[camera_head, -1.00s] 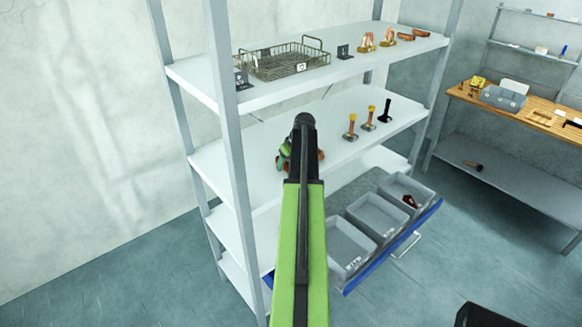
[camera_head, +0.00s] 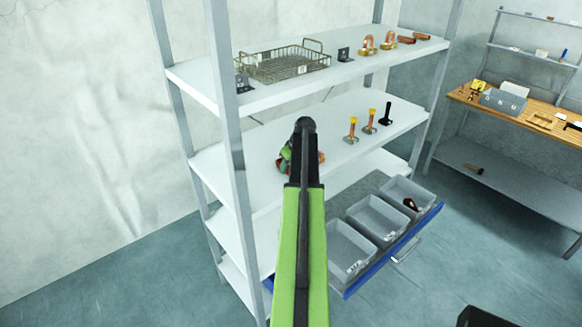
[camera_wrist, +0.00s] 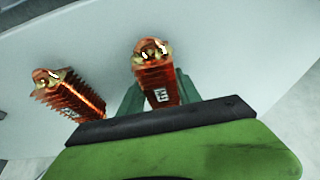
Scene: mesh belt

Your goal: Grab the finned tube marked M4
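The other finned tube (camera_wrist: 70,93) lies to the left, clear of the fingers. Both labels are too blurred to read surely, so I cannot tell which is M4. The fingers flank the middle tube closely; whether they press on it cannot be seen. In the head view my arm hides most of this spot.
The middle shelf (camera_head: 225,165) also holds orange posts with yellow tops (camera_head: 370,121) and a black post (camera_head: 386,113). The shelf above holds a wire basket (camera_head: 283,65) and copper fittings. Grey bins (camera_head: 375,220) sit in a pulled-out blue drawer below right. A grey upright (camera_head: 225,110) stands left of my arm.

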